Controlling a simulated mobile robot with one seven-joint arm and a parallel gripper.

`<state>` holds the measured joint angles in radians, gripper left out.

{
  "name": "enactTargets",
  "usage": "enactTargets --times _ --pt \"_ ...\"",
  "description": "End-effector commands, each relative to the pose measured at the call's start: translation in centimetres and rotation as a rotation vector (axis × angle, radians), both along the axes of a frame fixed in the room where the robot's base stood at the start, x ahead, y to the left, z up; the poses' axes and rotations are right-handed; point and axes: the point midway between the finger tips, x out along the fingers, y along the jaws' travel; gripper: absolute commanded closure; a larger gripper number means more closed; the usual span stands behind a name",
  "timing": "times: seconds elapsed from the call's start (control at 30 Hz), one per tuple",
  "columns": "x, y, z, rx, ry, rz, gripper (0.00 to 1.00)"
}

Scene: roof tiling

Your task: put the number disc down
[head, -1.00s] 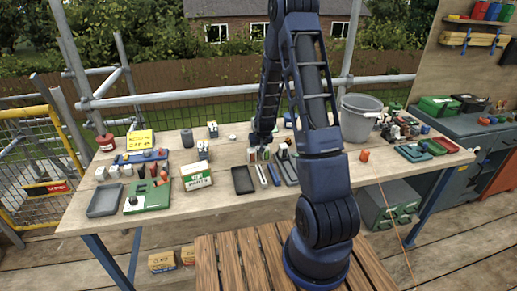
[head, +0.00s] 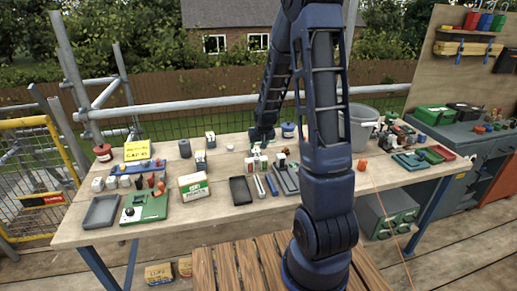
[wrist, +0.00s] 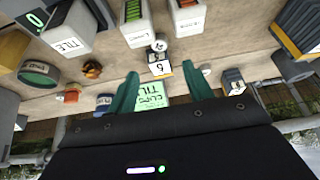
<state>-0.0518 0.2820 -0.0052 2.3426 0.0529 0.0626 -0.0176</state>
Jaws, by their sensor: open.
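A small white piece marked 6 (wrist: 160,68), which looks like the number disc, is on the wooden bench top in the wrist view. It stands just beyond my gripper (wrist: 163,84), between the lines of the two green fingers. The fingers are spread apart with nothing held between them. In the head view my gripper (head: 263,136) is low over the back middle of the workbench (head: 215,216). The disc is too small to make out there.
Pale bins (wrist: 128,25) labelled for tiles and clips stand close around my gripper. A green clips label (wrist: 150,97) shows between the fingers. In the head view a grey bucket (head: 362,122) stands right of my arm, and a green-white box (head: 194,187) stands left.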

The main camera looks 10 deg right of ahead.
Motion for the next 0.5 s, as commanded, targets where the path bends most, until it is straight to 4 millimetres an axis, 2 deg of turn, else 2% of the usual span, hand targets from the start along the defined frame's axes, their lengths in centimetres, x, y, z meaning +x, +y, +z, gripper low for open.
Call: enactTargets --times 0.13,0.23,0.5 --pt "-0.4 0.0 0.9 0.000 -0.001 0.000 0.49" --pt "-1.0 -0.1 2.5 0.001 -0.002 0.000 0.49" --pt "-5.2 -0.6 9.5 0.004 0.004 0.001 0.49"
